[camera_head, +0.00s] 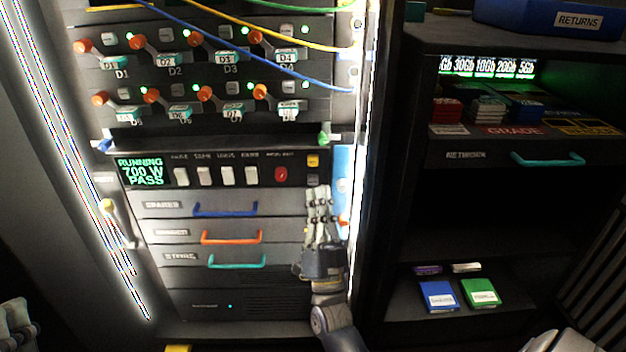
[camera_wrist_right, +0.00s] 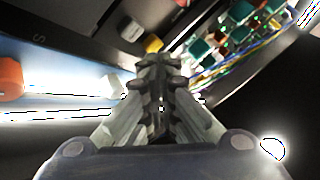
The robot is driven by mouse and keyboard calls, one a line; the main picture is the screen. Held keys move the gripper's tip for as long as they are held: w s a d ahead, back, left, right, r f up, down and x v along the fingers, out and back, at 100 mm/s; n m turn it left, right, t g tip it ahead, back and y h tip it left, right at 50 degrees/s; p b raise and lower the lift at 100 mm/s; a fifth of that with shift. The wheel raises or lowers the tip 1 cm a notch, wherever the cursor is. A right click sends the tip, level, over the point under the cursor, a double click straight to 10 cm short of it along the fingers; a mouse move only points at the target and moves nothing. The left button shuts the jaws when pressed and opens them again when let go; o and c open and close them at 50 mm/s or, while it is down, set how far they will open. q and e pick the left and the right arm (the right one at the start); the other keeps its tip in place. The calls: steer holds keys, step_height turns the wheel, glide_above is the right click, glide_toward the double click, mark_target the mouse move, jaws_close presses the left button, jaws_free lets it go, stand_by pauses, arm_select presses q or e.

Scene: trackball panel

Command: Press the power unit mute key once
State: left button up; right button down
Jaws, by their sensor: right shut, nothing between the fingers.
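The power unit (camera_head: 222,172) has a green display reading "RUNNING 700 W PASS", a row of white rocker switches and a red button (camera_head: 281,174). At its right end is a small yellow key (camera_head: 313,161); a yellow key also shows in the wrist view (camera_wrist_right: 153,44), just beyond the fingertips. I cannot read which is the mute key. My right gripper (camera_head: 319,190) is shut and empty, pointing up just below the yellow key; contact cannot be told. Part of my left gripper (camera_head: 15,325) shows at the lower left corner.
Drawers with blue (camera_head: 225,209), orange (camera_head: 231,237) and teal (camera_head: 237,261) handles lie below the unit. Orange-knobbed levers and loose cables (camera_head: 225,45) are above. A blue strip (camera_head: 342,165) stands right of the unit. A dark shelf cabinet (camera_head: 455,205) is further right.

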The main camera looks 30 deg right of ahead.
arm_select(q)
steer(key=shift+w+d+f+g+y+p, duration=0.15)
steer(key=shift+w+f+g+y+p, duration=0.2)
steer(key=shift+w+f+g, duration=0.55)
steer(key=shift+w+d+f+g+y+p, duration=0.15)
steer(key=shift+w+f+g+y, duration=0.35)
steer(key=shift+w+f, duration=0.6)
arm_select(e)
steer(key=shift+s+a, duration=0.4)
steer(key=shift+s, duration=0.25)
steer(key=shift+s+a, duration=0.35)
steer(key=shift+s, duration=0.25)
arm_select(q)
steer(key=shift+w+r, duration=0.1)
steer(key=shift+r, duration=0.1)
